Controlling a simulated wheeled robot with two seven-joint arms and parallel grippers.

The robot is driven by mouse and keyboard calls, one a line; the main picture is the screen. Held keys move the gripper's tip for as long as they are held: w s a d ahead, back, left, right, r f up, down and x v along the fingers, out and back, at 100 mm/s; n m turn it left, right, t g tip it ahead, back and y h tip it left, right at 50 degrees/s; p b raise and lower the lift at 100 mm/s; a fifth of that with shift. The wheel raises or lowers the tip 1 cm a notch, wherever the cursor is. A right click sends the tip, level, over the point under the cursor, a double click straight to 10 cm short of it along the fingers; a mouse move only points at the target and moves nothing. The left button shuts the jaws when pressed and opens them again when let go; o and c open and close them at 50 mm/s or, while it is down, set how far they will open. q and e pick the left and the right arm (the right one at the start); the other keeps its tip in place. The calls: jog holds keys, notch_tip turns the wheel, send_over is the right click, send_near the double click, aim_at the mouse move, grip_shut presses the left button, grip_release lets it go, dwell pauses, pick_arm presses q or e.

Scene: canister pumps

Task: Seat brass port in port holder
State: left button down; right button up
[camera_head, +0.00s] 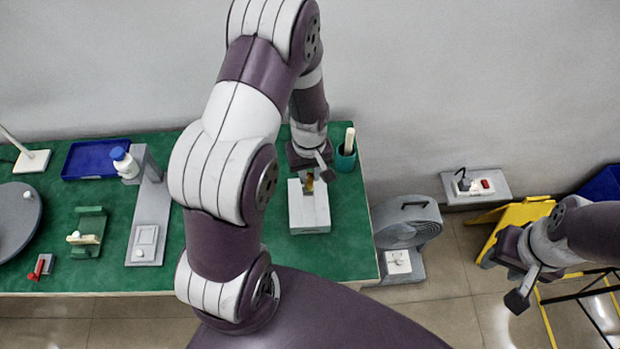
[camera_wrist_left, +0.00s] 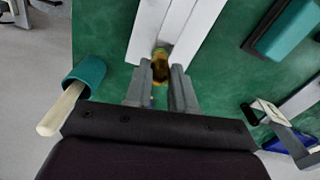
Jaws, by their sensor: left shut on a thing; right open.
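The brass port (camera_head: 309,184) is a small yellow-brown piece between the fingers of my left gripper (camera_head: 313,174). In the left wrist view the brass port (camera_wrist_left: 160,69) shows between both fingertips of the left gripper (camera_wrist_left: 160,82), which is shut on it. A pale grey block with a lengthwise channel, apparently the port holder (camera_head: 309,216), lies on the green table just below the gripper. In the left wrist view the port is at the near end of the holder's (camera_wrist_left: 148,35) channel; I cannot tell whether it is seated. My right gripper (camera_head: 527,281) is open and empty over the floor.
A teal cup (camera_head: 345,160) with a pale stick stands close right of the left gripper. A grey stand (camera_head: 152,208) with a white bottle (camera_head: 124,163), a blue tray (camera_head: 95,158) and a green fixture (camera_head: 88,232) are further left. A grey fan (camera_head: 408,233) stands beyond the table's right edge.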

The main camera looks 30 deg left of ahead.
aim_at(308, 183)
pick_arm(q)
jog(key=f, duration=0.3)
jog(key=shift+s+a+f+p, duration=0.2)
jog(key=shift+s+f+p, duration=0.1)
jog(key=shift+f, duration=0.1)
jog(key=shift+w+d, duration=0.1)
jog(key=shift+w, duration=0.1)
jog(key=shift+s+f, duration=0.1)
jog(key=shift+f, duration=0.1)
jog(key=c, duration=0.9)
grip_release()
jog(key=shift+c, duration=0.2)
notch_tip(308, 183, up, 12)
jog(key=shift+f+b, duration=0.1)
jog(key=shift+b, duration=0.55)
jog(key=s+d+r+m+t, duration=0.1)
jog(key=s+d+r+m, duration=0.4)
jog(key=s+m, duration=0.3)
jog(key=shift+s+r+m, duration=0.35)
jog(key=shift+r+m, duration=0.05)
